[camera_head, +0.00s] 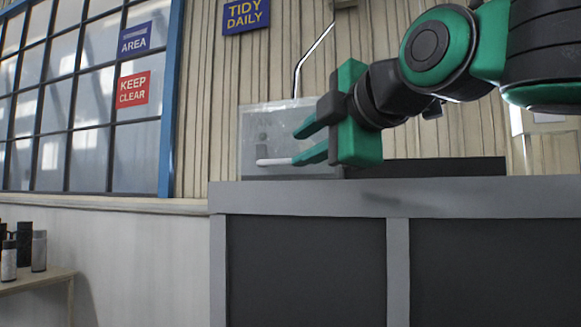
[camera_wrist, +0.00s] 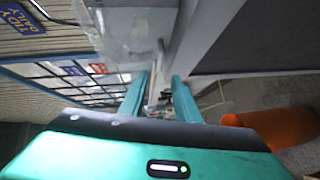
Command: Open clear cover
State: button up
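The clear cover (camera_head: 262,125) is a see-through box-like panel on the grey counter, against the slatted wall. A small grey part shows through it, and a short white bar (camera_head: 273,162) is at its lower front. My gripper (camera_head: 297,146) is in front of the cover's right part, its two green fingers pointing left and spread apart with nothing seen between them. The lower fingertip is close to the right end of the white bar; I cannot tell whether they touch. In the wrist view, the cover (camera_wrist: 138,32) appears above the open fingers.
The grey counter (camera_head: 300,198) with dark panels runs along the right. A bent metal pipe (camera_head: 308,58) rises behind the cover. A low shelf (camera_head: 38,279) with several bottles is at lower left. An orange cylinder (camera_wrist: 280,128) shows at the right of the wrist view.

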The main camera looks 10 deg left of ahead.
aim_at(278, 161)
jog(key=x, duration=1)
jog(key=shift+w+a, duration=0.1)
jog(key=shift+w, duration=0.1)
grip_shut()
jog(key=shift+a, duration=0.1)
